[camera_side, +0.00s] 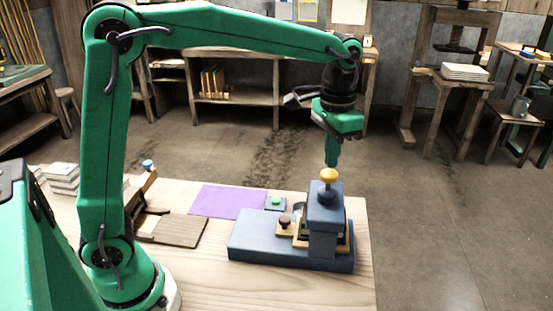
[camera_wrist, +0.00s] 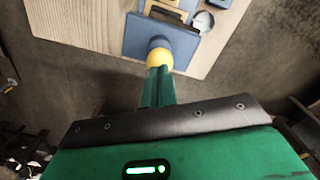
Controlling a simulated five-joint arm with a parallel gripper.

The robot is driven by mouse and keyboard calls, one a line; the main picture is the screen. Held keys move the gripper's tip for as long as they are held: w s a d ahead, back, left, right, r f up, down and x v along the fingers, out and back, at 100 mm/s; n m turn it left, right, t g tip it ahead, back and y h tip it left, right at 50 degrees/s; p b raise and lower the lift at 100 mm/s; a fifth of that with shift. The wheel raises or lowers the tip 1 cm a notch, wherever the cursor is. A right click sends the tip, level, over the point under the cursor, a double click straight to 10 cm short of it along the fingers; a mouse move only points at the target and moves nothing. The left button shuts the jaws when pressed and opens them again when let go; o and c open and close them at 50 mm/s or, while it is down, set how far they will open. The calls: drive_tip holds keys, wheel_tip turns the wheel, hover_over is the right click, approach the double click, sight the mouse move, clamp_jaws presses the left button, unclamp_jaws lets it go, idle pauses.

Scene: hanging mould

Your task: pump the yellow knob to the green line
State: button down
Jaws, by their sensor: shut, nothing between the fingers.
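The yellow knob (camera_side: 328,175) tops a blue-grey post on the blue-grey press (camera_side: 270,241), which stands on the wooden table. My gripper (camera_side: 331,163) is shut and empty, pointing down with its fingertips at the top of the knob; I cannot tell whether they touch it. In the wrist view the yellow knob (camera_wrist: 159,58) shows just past the tips of my shut fingers (camera_wrist: 158,72). I cannot make out a green line in either view.
A green button on a small blue-grey box (camera_side: 275,202) sits behind the press, beside a purple mat (camera_side: 228,202). A brown knob (camera_side: 284,220) is on the press. A brown board (camera_side: 180,230) lies to the left. The table's right edge is close to the press.

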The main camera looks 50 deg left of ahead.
sight(330, 172)
drive_tip(key=shift+f, duration=1.9)
drive_tip(key=shift+r, duration=1.45)
